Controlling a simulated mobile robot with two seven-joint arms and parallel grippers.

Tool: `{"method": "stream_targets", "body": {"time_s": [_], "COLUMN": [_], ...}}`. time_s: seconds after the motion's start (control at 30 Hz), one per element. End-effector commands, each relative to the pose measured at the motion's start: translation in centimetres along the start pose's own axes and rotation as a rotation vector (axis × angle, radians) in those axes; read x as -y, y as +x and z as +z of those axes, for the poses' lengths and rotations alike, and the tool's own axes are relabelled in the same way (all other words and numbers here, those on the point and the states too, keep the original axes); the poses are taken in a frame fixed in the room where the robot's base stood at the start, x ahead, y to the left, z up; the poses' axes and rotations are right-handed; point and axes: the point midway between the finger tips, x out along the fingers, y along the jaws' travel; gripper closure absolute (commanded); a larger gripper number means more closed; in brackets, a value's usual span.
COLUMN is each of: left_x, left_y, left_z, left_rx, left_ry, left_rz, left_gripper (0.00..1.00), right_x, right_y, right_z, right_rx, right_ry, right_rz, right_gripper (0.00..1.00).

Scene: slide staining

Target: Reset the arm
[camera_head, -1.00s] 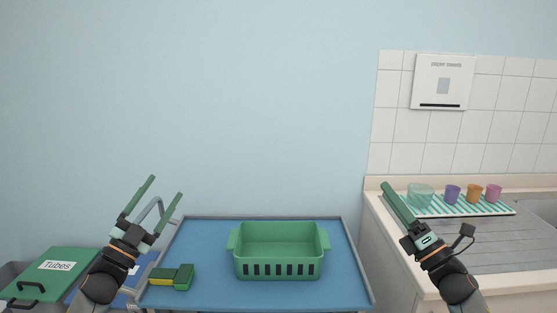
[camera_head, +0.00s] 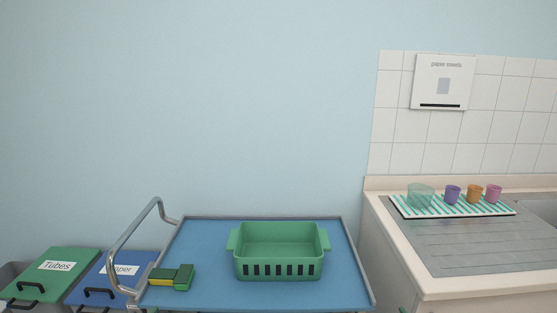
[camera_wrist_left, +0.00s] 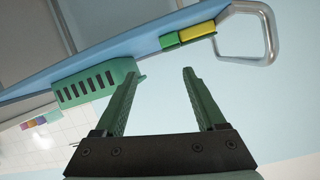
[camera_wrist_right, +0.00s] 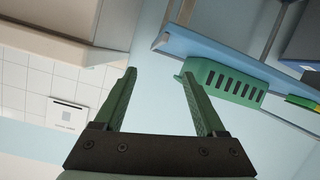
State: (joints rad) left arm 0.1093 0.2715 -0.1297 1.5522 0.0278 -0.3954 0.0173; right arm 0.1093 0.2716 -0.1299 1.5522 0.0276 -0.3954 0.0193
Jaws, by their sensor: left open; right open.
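My left gripper (camera_wrist_left: 156,74) is open in the left wrist view, with nothing between its green fingers. My right gripper (camera_wrist_right: 160,76) is open and empty in the right wrist view. Neither gripper shows clearly in the head view; a small green bit at its lower edge, near the counter's front, may be part of my right one. Both wrist views are tilted, with the green basket (camera_head: 280,269) beyond the fingers. In the head view the basket stands upright and empty on the blue cart top (camera_head: 206,297).
A green and yellow block (camera_head: 172,278) lies left of the basket. The cart has a metal handle (camera_head: 125,243). Lidded green (camera_head: 60,262) and blue (camera_head: 108,284) bins stand left. Several cups, one purple (camera_head: 452,195), stand on a striped mat (camera_head: 433,210) on the right counter.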

Motion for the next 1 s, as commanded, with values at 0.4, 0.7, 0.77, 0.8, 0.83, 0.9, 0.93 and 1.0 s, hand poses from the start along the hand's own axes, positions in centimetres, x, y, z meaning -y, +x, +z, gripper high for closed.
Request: {"method": "stream_targets", "body": {"time_s": [0.4, 0.7, 0.77, 0.8, 0.83, 0.9, 0.93, 1.0], "left_x": [-13.9, -16.7, -16.8, -16.8, -16.8, -16.8, -16.8, -16.8], "left_y": [-17.1, -23.3, -23.3, -23.3, -23.3, -23.3, -23.3, -23.3], "left_z": [16.9, 19.6, 19.7, 19.7, 19.7, 19.7, 19.7, 19.7], "left_rx": [0.299, 0.390, 0.390, 0.390, 0.390, 0.390, 0.390, 0.390], "left_ry": [-0.141, -0.197, -0.198, -0.198, -0.198, -0.198, -0.198, -0.198], "left_rz": [0.202, 0.240, 0.240, 0.240, 0.240, 0.240, 0.240, 0.240], "left_gripper": [0.28, 0.28, 0.28, 0.28, 0.28, 0.28, 0.28, 0.28], "right_x": [13.9, 16.7, 16.7, 16.7, 16.7, 16.7, 16.7, 16.7], "right_y": [-17.1, -23.3, -23.3, -23.3, -23.3, -23.3, -23.3, -23.3], "right_z": [16.9, 19.7, 19.7, 19.7, 19.7, 19.7, 19.7, 19.7], "right_rx": [0.299, 0.390, 0.391, 0.391, 0.391, 0.391, 0.391, 0.391], "right_ry": [0.140, 0.196, 0.196, 0.196, 0.196, 0.196, 0.196, 0.196], "right_rz": [-0.201, -0.239, -0.240, -0.240, -0.240, -0.240, -0.240, -0.240], "right_gripper": [0.27, 0.27, 0.27, 0.27, 0.27, 0.27, 0.27, 0.27]}}
